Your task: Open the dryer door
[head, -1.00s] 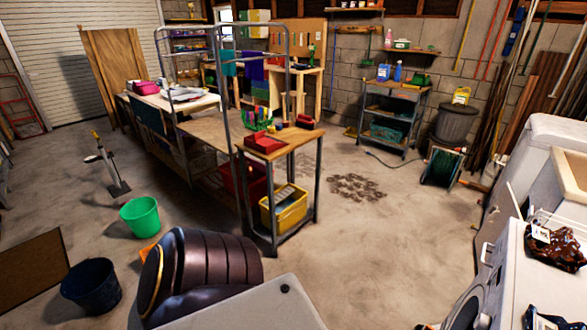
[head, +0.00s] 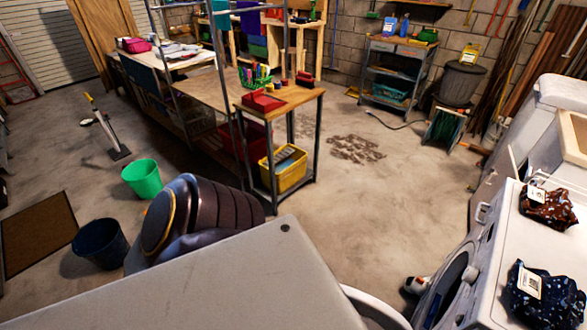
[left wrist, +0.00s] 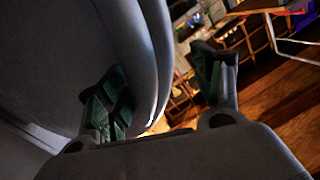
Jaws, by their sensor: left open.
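A white front-loading machine stands at the right in the head view, its round dark opening (head: 455,283) facing left. A pale curved rim (head: 378,304) shows at the bottom, partly behind a grey panel; it looks like the round dryer door, but I cannot be sure. In the left wrist view, my left gripper (left wrist: 160,95) is open. A large pale rounded shell with a layered rim (left wrist: 152,50), possibly the door, passes between or behind its fingers; I cannot tell whether they touch it. My left gripper does not show in the head view. My right gripper is not in view.
Dark bundles with white tags, one brown (head: 548,207) and one blue (head: 541,296), lie on the machine top. A green bucket (head: 142,179) and a dark bucket (head: 100,248) stand at left. A workbench (head: 282,98) stands beyond.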

